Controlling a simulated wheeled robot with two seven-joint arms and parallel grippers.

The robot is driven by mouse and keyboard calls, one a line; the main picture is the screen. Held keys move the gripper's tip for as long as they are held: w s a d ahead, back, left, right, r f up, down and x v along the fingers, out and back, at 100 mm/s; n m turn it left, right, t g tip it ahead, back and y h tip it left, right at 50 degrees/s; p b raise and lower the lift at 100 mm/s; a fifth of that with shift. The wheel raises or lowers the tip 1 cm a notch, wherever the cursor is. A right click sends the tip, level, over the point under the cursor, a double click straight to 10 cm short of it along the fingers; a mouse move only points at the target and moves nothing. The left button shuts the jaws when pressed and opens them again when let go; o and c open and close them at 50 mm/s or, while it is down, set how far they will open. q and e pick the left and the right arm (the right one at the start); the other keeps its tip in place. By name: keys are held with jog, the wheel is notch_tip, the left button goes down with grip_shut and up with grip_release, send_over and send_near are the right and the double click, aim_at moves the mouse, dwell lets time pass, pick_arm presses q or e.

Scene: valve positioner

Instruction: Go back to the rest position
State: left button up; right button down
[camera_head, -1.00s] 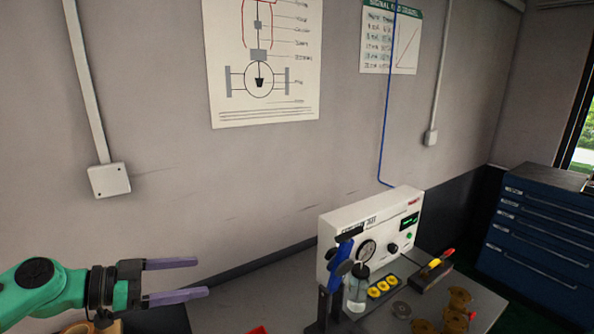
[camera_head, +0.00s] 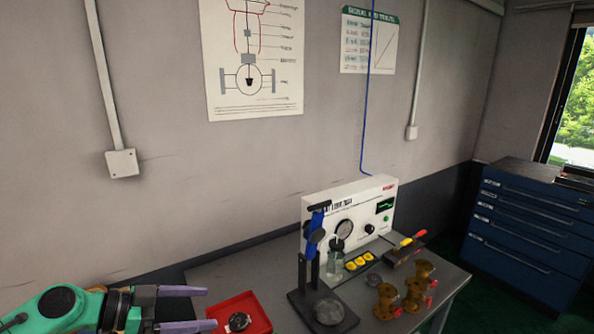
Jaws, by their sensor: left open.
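My left gripper (camera_head: 196,309) is at the lower left with its two purple fingers apart and nothing between them. It is just left of a red tray (camera_head: 262,318) on the grey bench (camera_head: 232,275); the tray holds a dark round part (camera_head: 239,321). My right gripper does not show. A white test box (camera_head: 372,201) with a gauge (camera_head: 344,229) and a small green display stands at the back of the bench. In front of it is a black stand with a blue-handled tool (camera_head: 316,228).
A clear bottle (camera_head: 335,262) and yellow round parts (camera_head: 359,261) sit before the box. Brass valve bodies (camera_head: 416,288) stand at the bench's right front. Screwdrivers (camera_head: 409,242) lie at right. A blue drawer cabinet (camera_head: 525,226) stands beyond, with floor between.

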pick_arm(q)
jog(key=s+d+f+n+g+y, duration=0.15)
jog(key=s+f, duration=0.25)
jog(key=f, duration=0.4)
jog(key=s+d+f+g+y, duration=0.1)
jog(key=s+d+f+y, duration=0.25)
jog(key=f, duration=0.45)
jog(key=s+a+f+n+y, duration=0.5)
jog(key=s+a+n+y, duration=0.25)
jog(key=s+n, duration=0.2)
notch_tip(320, 180, down, 31)
jog(key=s+a+m+g+b, duration=0.1)
jog(key=s+g+b, duration=0.15)
jog(key=b, duration=0.75)
jog(key=s+a+f+b, duration=0.1)
jog(key=s+f+b, duration=0.2)
jog(key=s+f, duration=0.5)
jog(key=s+a+f+b, duration=0.2)
jog(key=s+f, duration=0.6)
jog(key=f, duration=0.6)
jog(key=shift+s+h+b, duration=0.35)
jog(key=shift+b, duration=0.55)
